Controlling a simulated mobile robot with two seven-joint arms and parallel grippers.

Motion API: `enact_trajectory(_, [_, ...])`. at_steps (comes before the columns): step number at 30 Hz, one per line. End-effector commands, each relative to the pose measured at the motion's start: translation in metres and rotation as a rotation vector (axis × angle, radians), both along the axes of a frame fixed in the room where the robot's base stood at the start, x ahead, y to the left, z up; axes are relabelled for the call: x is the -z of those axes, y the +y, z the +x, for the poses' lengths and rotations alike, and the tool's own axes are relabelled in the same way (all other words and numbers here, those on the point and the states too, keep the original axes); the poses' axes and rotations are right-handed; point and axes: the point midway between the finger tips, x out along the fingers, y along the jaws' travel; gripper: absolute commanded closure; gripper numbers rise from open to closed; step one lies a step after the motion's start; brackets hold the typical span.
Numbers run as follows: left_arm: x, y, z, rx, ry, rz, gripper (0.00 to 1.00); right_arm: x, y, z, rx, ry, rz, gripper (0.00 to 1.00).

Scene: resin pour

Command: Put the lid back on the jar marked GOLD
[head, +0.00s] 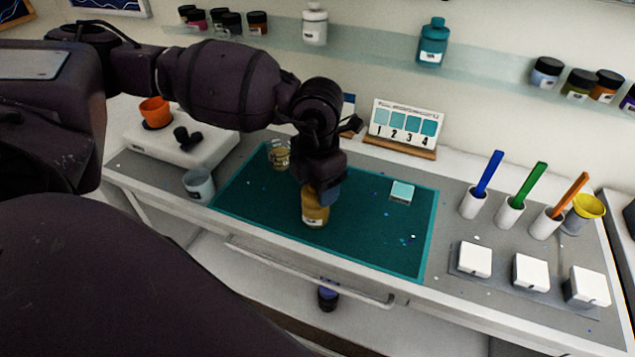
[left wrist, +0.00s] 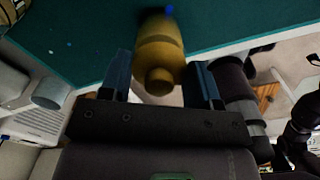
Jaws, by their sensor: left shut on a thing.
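A gold-coloured jar (head: 314,212) with a pale label stands on the teal mat, below my left gripper (head: 320,190). I cannot read the label. In the left wrist view my left gripper (left wrist: 159,82) has its fingers on either side of a gold lid (left wrist: 159,81) with a round knob, over the jar (left wrist: 160,30). The gripper is shut on this lid, at the top of the jar. The seam between lid and jar is hidden, so I cannot tell whether the lid is seated. My right gripper is not in view.
A glass jar (head: 279,155) with amber contents stands at the mat's back left, near a grey cup (head: 199,186). A small teal-topped block (head: 402,192) lies on the mat (head: 370,235). Holders with coloured sticks and white blocks (head: 475,259) stand right. The mat's right front is mostly clear.

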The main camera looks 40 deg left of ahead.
Motion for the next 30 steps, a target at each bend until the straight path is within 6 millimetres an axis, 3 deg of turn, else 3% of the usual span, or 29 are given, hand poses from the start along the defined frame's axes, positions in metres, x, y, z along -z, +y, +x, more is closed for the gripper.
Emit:
enact_trajectory(5, [-0.0001, 0.0001, 0.0000, 0.000, 0.000, 0.000, 0.69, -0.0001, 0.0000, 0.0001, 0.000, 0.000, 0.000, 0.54])
enact_trajectory(6, [-0.0001, 0.0001, 0.0000, 0.000, 0.000, 0.000, 0.39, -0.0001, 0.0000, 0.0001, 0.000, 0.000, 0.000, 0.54])
enact_trajectory(11, [-0.0001, 0.0002, 0.0001, 0.000, 0.000, 0.000, 0.14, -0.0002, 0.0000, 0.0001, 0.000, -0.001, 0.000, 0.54])
enact_trajectory(17, [0.0000, 0.0002, 0.0001, 0.000, 0.000, 0.000, 0.14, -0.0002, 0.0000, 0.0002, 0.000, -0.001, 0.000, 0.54])
enact_trajectory(20, [0.0000, 0.0002, 0.0001, 0.000, 0.000, 0.000, 0.00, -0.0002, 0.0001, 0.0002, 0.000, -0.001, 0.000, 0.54])
enact_trajectory(30, [-0.0032, 0.0001, 0.0000, 0.000, -0.001, 0.000, 0.00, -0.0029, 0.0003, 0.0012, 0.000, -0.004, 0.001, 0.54])
